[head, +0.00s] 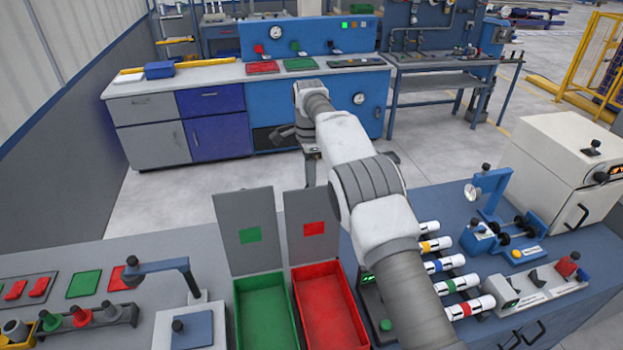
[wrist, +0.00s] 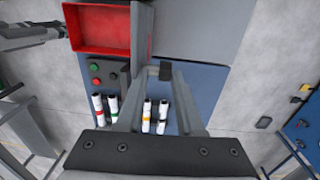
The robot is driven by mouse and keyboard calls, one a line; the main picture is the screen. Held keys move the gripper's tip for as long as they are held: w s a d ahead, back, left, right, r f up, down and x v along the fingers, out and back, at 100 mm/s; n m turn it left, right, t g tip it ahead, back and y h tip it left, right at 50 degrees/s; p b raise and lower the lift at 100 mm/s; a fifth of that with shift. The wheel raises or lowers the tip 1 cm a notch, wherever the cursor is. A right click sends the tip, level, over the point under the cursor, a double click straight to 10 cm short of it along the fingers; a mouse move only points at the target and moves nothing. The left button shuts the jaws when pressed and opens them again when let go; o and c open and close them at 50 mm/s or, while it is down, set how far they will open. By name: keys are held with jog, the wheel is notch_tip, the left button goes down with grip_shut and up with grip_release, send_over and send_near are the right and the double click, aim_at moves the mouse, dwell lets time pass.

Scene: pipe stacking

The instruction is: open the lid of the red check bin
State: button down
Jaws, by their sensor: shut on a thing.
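The red check bin (head: 327,305) stands on the front bench beside the green one. Its grey lid (head: 303,252) with a red square stands raised, roughly upright, at the bin's back edge. The red interior (wrist: 103,25) shows uncovered at the top of the wrist view, with the lid (wrist: 144,35) seen nearly edge-on beside it. My gripper (wrist: 152,72) is shut on the lid near its upper edge; the exact contact is hard to see. In the head view my gripper (head: 309,165) is above the lid, partly hidden by my arm.
The green bin (head: 264,315) stands left of the red one, its lid (head: 247,235) also raised. Several white pipes with coloured bands (head: 446,265) lie to the right. A gauge fixture (head: 487,205) and a white oven (head: 562,165) stand farther right. Open floor lies behind the bench.

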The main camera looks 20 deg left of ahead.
aim_at(311, 194)
jog(key=shift+g, duration=0.3)
jog(key=f, duration=0.2)
jog(key=s+f, duration=0.1)
jog(key=f, duration=0.1)
jog(key=shift+s+d, duration=0.1)
jog(key=shift+d, duration=0.1)
jog(key=c, duration=0.6)
grip_release()
jog(key=shift+h, duration=0.3)
jog(key=r, duration=0.3)
jog(key=w+r, duration=0.1)
jog(key=r, duration=0.6)
jog(key=shift+w+a+r, duration=0.15)
jog(key=shift+w+a, duration=0.1)
jog(key=shift+a, duration=0.1)
jog(key=shift+d+r, duration=0.1)
jog(key=shift+r, duration=0.45)
